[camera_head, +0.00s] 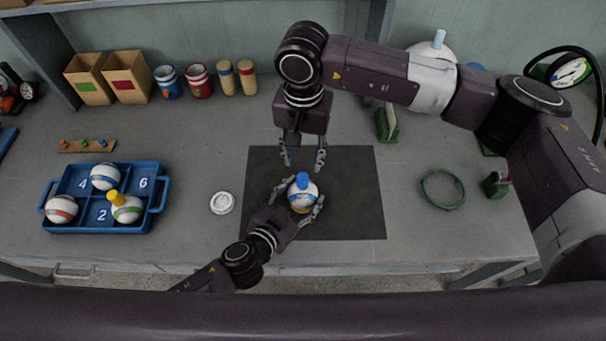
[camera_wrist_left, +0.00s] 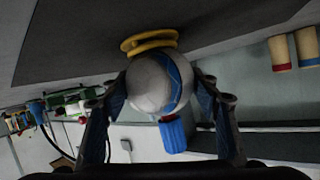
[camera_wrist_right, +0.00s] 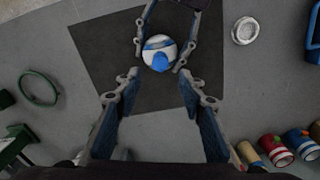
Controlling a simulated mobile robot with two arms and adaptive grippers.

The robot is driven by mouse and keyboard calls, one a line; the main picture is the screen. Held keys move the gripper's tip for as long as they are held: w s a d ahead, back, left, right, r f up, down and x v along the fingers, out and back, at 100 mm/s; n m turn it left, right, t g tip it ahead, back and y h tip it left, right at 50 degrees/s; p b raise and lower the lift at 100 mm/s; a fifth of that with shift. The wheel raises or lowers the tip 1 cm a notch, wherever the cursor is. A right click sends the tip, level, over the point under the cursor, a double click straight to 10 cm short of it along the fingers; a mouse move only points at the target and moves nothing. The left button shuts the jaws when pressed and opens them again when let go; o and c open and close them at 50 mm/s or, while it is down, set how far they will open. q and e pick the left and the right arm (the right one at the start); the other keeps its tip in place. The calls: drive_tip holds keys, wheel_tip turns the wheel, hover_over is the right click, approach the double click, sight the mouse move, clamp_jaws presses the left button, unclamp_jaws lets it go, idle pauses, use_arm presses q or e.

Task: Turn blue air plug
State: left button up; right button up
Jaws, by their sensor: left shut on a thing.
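A white ball with a blue band (camera_head: 303,198) sits on the dark mat (camera_head: 350,166), on a yellow ring (camera_wrist_left: 148,42) seen in the left wrist view. The blue air plug (camera_head: 302,180) stands on the ball; it also shows in the left wrist view (camera_wrist_left: 173,135) and the right wrist view (camera_wrist_right: 160,62). My left gripper (camera_head: 298,203) is shut on the ball, with a finger on each side. My right gripper (camera_head: 303,160) is open and empty, pointing down just behind the ball and apart from the plug. In its own view its fingers (camera_wrist_right: 157,90) are spread.
A blue tray (camera_head: 153,216) with several balls, one with a yellow plug, lies at the left. A white ring (camera_head: 222,203) lies beside the mat. Boxes (camera_head: 127,76) and cans stand at the back left. A green ring (camera_head: 443,189) lies at the right. The mat's right side is clear.

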sight(303, 175)
wheel_tip(303, 175, down, 8)
drive_tip(key=shift+f, duration=0.1)
idle(0.4)
clamp_jaws()
